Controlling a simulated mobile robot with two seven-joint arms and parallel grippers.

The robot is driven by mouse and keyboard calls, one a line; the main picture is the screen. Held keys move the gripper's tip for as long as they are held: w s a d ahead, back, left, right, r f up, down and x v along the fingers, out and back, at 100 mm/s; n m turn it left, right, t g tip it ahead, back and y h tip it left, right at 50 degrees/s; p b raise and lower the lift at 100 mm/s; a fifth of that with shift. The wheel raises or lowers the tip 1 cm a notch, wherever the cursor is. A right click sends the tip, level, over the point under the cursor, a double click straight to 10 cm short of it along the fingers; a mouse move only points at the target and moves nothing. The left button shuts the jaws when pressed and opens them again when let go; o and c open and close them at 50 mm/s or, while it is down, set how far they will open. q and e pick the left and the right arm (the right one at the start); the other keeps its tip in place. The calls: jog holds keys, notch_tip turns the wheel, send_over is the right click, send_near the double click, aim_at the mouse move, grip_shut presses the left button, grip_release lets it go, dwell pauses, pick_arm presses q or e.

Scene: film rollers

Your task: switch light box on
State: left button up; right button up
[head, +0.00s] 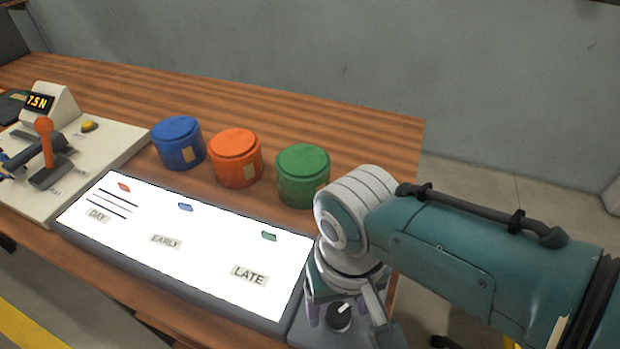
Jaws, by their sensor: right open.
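The light box (185,240) lies along the table's front edge, and its panel glows bright white. Three labels, DAY, EARLY and LATE, show on it with small red, blue and green marks. A black knob (339,317) with a white pointer line sits on a grey part at the box's right end. My right gripper (346,322) is open and points down at the knob, with a finger on either side. Whether the fingers touch the knob cannot be told. My left gripper is not in view.
Blue (178,143), orange (235,158) and green (302,176) lidded canisters stand in a row behind the light box. A cream device (92,155) with an orange-ball lever and a display stands at left.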

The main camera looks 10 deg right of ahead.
aim_at(339, 312)
notch_tip(339, 312, up, 10)
jog(key=p, duration=0.5)
dwell(0.3)
